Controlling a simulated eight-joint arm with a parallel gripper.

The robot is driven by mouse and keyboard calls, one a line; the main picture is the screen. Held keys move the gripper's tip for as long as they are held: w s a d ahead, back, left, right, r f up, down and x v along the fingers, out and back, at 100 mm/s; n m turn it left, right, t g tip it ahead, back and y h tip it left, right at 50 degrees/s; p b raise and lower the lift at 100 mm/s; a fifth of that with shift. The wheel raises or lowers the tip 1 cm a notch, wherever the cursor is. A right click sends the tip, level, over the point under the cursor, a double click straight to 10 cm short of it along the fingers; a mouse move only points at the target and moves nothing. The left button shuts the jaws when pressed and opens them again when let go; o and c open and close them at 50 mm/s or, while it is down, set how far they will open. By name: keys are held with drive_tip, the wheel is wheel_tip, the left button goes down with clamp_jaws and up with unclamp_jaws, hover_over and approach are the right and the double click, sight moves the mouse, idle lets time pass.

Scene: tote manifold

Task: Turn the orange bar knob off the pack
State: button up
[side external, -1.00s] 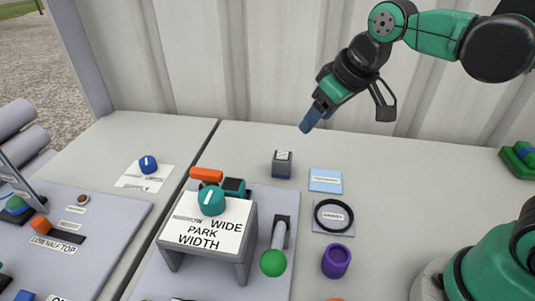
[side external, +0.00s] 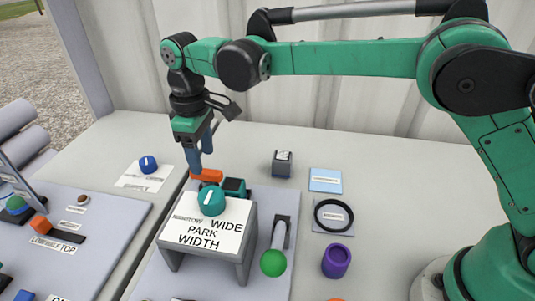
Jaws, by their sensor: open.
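The orange bar knob (side external: 207,175) sits behind the labelled stand, at the left of a small dark-and-teal block (side external: 234,187). It lies roughly level and points left. My gripper (side external: 202,168) points down right at the orange bar knob, its blue fingers open. The fingers hide part of the knob's upper side. I cannot tell whether they touch it or straddle it. The pack itself is not clearly identifiable from this view.
A grey stand (side external: 249,245) with a teal dial (side external: 211,201) is just in front. A green-ball lever (side external: 273,262) stands to its right. A grey block (side external: 282,164), blue pad (side external: 325,180), black ring (side external: 333,215) and purple cup (side external: 336,261) lie further right.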

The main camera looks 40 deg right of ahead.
sight(205, 170)
drive_tip(key=shift+f, duration=1.8)
clamp_jaws()
drive_tip(key=m, duration=0.4)
drive_tip(key=shift+m, duration=0.4)
drive_tip(key=m, duration=0.9)
drive_tip(key=shift+m, duration=2.1)
